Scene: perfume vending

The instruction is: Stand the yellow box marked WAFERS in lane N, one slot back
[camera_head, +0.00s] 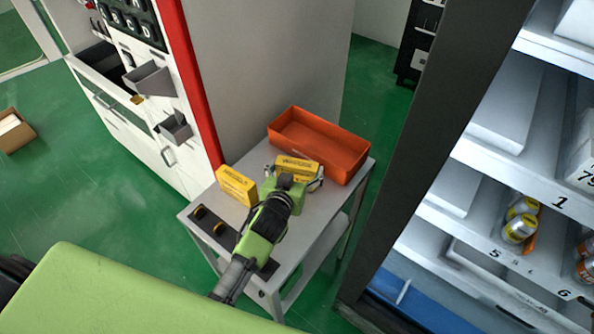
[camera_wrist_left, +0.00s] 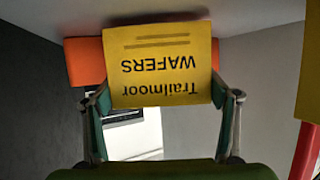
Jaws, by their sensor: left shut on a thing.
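A yellow box marked WAFERS (camera_wrist_left: 160,62) is between the fingers of my left gripper (camera_wrist_left: 160,98); its print reads upside down in the left wrist view. In the head view my left gripper (camera_head: 292,182) is shut on this box (camera_head: 298,163) over the small grey table, in front of the orange bin. I cannot tell whether the box touches the table. A second yellow box (camera_head: 237,186) stands on the table to the left. I see no lane marked N. My right gripper is not in view.
The orange bin (camera_head: 340,155) sits at the back of the grey table (camera_head: 312,222). A white cabinet (camera_head: 135,112) with a red edge stands to the left. An open shelf unit (camera_head: 465,210) with numbered lanes and several cans stands to the right. Green floor lies between.

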